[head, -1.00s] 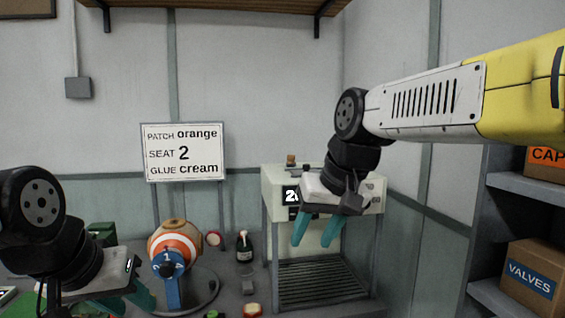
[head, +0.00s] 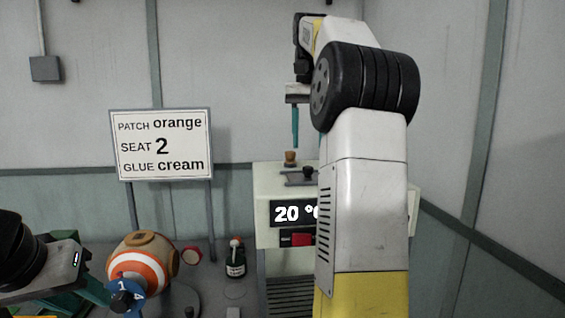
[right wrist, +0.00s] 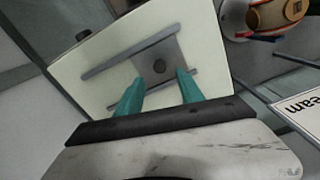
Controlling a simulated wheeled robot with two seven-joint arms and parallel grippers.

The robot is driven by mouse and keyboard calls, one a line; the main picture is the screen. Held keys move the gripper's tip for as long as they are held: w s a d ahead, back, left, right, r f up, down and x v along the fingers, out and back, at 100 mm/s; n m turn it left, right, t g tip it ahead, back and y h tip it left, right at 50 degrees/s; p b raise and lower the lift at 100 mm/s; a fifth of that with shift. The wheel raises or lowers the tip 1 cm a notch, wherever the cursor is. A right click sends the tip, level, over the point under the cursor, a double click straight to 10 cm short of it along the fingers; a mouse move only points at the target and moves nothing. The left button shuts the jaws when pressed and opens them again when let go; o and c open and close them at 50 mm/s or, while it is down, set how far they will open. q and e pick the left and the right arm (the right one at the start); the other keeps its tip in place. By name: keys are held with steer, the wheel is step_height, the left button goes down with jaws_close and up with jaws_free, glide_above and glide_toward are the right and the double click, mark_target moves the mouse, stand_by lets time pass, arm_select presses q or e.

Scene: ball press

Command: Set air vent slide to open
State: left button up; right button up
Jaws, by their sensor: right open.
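The air vent slide is a grey plate with a dark round knob (head: 308,171) on top of the cream box (head: 268,182). In the right wrist view the plate sits between two grey rails, and its knob (right wrist: 159,66) shows just beyond the fingertips. My right gripper (head: 295,140) points down above the box top. In the right wrist view its two teal fingers (right wrist: 160,80) are open, with nothing between them. My left gripper (head: 82,292) is low at the left beside the striped ball, its teal fingers apart and empty.
A brown stopper (head: 290,158) stands on the box top near the slide. The box front has a display reading 20 °C (head: 292,213) and a red button (head: 302,239). A striped ball (head: 140,266), a dark bottle (head: 235,260) and a sign (head: 161,146) are left of the box.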

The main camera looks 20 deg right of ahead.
mark_target(308, 167)
step_height(308, 167, down, 7)
steer(key=shift+r, duration=0.1)
stand_by(0.3)
jaws_close()
stand_by(1.4)
